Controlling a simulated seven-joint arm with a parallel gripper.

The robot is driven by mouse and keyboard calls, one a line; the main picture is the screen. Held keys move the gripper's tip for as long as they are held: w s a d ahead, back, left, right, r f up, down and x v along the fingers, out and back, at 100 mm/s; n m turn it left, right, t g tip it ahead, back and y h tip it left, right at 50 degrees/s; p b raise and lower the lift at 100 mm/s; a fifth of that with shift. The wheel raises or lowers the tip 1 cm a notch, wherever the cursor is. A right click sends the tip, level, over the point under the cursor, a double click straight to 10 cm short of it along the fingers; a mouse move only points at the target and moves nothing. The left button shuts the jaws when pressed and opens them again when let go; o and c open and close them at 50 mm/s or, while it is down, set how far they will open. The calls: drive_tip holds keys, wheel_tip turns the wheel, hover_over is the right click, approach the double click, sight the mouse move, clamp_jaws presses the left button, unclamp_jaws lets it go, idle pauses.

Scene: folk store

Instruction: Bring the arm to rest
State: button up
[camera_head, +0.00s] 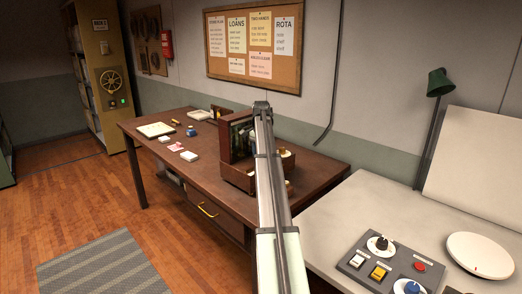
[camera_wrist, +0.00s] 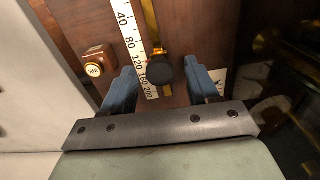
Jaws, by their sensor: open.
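My gripper (camera_wrist: 160,68) shows in the wrist view with its two blue fingers spread apart. A black round knob (camera_wrist: 159,72) on a brass slide sits in the gap between the fingertips. I see no finger clearly touching it, and I cannot tell how far in depth the fingers are from it. In the head view my arm rises through the middle of the picture, in front of the desk. My gripper cannot be made out there.
In the head view, a brown desk (camera_head: 150,138) holds books and papers. A control box (camera_head: 355,262) stands on the pale counter (camera_head: 335,215) at right, below a green lamp (camera_head: 438,83).

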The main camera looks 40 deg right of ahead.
drive_tip(key=shift+f, duration=0.4)
drive_tip(key=shift+f, duration=0.1)
drive_tip(key=shift+c, duration=0.4)
drive_tip(key=c, duration=0.7)
